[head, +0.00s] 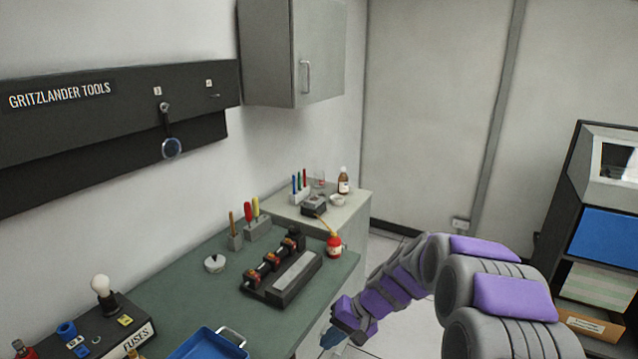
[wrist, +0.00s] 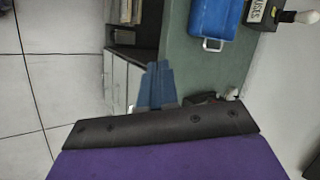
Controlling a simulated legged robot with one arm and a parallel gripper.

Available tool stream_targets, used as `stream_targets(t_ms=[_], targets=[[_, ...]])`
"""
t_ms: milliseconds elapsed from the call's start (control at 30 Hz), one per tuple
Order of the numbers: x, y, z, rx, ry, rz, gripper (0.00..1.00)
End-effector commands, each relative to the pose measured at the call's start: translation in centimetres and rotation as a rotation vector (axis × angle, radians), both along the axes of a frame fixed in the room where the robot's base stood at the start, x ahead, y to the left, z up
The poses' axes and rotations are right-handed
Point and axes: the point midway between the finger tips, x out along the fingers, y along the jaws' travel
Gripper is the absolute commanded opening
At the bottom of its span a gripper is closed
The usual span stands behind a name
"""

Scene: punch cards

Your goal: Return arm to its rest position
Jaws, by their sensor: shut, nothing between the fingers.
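My arm, grey with purple panels, reaches from the lower right of the head view toward the bench. My gripper (head: 331,338) hangs low past the right front edge of the green workbench (head: 185,262), with its blue fingers partly hidden at the end of the arm. In the wrist view the blue fingers (wrist: 158,72) lie together, shut, with nothing held. Behind them show the drawer fronts and the bench edge.
On the bench are a blue tray (head: 207,345), a black device (head: 281,272), a red bottle (head: 334,246) and a fuses box (head: 118,330). A dark shelf unit (head: 575,235) stands at the right. Open floor (wrist: 35,90) shows left of the gripper in the wrist view.

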Motion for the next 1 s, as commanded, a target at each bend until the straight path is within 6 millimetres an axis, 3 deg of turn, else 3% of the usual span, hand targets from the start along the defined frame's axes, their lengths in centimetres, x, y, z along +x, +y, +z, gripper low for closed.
stream_targets(t_ms=[133, 433, 667, 1000], targets=[[-4.8, -0.2, 2.9, -0.066, 0.01, 0.054, 0.0], [-14.8, -2.1, 6.5, -0.223, 0.044, 0.138, 0.0], [-22.2, -4.6, 8.0, -0.359, 0.063, 0.17, 0.0], [-32.2, -9.4, 8.5, -0.562, 0.095, 0.175, 0.0]])
